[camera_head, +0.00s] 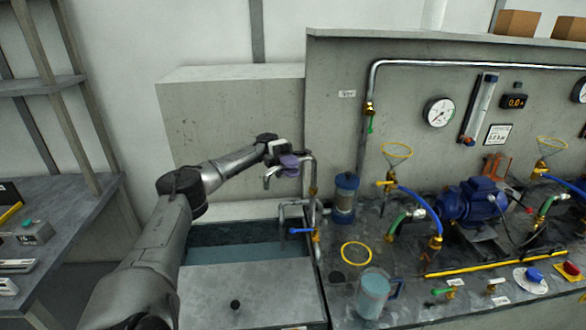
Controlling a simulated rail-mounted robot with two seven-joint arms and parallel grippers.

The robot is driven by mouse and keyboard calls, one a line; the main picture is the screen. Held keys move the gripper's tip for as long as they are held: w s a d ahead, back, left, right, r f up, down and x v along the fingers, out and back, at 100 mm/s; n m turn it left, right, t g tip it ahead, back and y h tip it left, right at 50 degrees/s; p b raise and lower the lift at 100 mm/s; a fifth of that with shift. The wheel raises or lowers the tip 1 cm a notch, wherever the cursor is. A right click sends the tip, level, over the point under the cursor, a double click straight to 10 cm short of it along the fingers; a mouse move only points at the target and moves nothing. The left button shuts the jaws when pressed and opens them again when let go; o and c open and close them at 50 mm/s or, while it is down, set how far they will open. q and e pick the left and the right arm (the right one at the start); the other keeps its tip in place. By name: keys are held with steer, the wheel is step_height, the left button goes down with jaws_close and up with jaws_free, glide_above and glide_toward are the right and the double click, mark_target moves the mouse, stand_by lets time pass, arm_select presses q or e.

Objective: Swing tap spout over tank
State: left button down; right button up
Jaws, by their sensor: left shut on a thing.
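The silver tap spout (307,158) is a bent tube on a riser at the left end of the pump bench. It reaches left, and its open end (266,182) hangs downward above the water tank (228,278). A purple part (289,162) sits on the spout's horizontal stretch. My left gripper (283,157) is shut on the spout at or beside this purple part; the fingers are small and partly hidden. The tank holds blue-green water behind a grey cover. My right gripper is not in view.
A lower pipe with a blue lever (301,231) stands right below the spout. A blue-capped filter (345,197), a jug of liquid (373,293) and a yellow ring (356,253) are to its right. A blue pump (470,203) stands farther right.

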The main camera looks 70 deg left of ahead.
arm_select(q)
steer(key=c, duration=1.1)
jaws_free()
steer(key=shift+o, duration=0.2)
